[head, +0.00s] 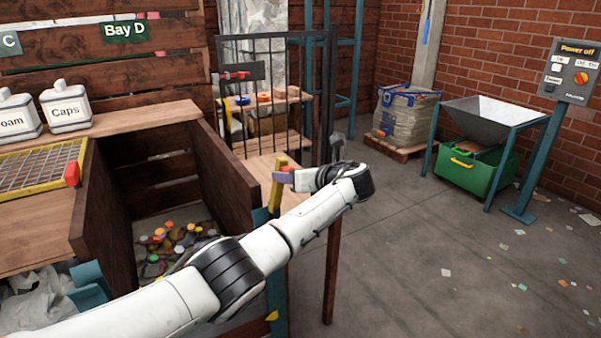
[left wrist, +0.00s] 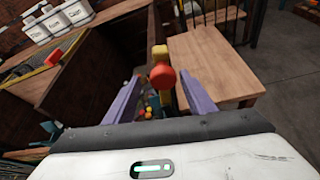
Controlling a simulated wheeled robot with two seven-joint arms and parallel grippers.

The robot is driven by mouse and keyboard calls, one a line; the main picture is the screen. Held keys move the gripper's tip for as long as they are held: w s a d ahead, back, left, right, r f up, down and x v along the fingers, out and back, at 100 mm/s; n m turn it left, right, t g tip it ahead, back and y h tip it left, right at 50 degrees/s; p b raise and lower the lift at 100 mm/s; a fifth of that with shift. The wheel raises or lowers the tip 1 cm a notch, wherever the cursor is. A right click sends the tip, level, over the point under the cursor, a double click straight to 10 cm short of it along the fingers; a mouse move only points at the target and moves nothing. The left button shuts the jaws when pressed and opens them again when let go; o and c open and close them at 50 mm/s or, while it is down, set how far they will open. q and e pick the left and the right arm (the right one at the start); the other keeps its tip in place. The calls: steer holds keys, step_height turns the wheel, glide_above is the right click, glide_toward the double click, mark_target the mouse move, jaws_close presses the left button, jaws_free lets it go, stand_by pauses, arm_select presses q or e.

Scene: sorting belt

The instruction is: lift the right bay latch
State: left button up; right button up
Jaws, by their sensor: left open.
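The right bay latch (head: 277,190) is a yellow upright handle at the right front corner of the wooden bay under the Bay D sign. In the left wrist view its red knob (left wrist: 162,76) shows with a yellow part above it. My left gripper (head: 285,177) is at the latch. In the left wrist view its purple fingers (left wrist: 158,82) are open, one on each side of the knob, with gaps visible. Whether a finger touches the latch cannot be told. The latch's lower part is partly hidden by my arm in the head view. My right gripper is in neither view.
A second red knob (head: 72,174) sits by a yellow-edged grate (head: 38,165) on the left. The bay holds colored caps (head: 175,243). A wooden side table (left wrist: 210,62) stands right of the latch. A barred gate (head: 265,90) is behind.

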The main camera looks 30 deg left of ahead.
arm_select(q)
steer(key=shift+v, duration=1.95)
steer(key=s+d+f+n+h, duration=0.1)
steer(key=s+d+f+h, duration=0.2)
steer(key=f, duration=0.7)
steer(key=s+d+f+n+h, duration=0.2)
steer(key=d+f, duration=0.1)
steer(key=f, duration=0.7)
steer(key=s+d+f+n+h, duration=0.4)
steer(key=s+d+f+n, duration=0.1)
steer(key=s+f, duration=0.7)
steer(key=s+d+f+n+h, duration=0.2)
steer(key=s+f+n, duration=0.15)
steer(key=s, duration=0.25)
steer(key=s+d+f+n+h, duration=0.1)
steer(key=s+f+n+h, duration=0.1)
steer(key=s+n, duration=0.3)
steer(key=s+r+n+t+h, duration=0.1)
steer(key=s+n, duration=0.6)
steer(key=s, duration=0.7)
steer(key=shift+r+n+t, duration=0.35)
steer(key=shift+r+t, duration=0.05)
steer(key=shift+r, duration=0.5)
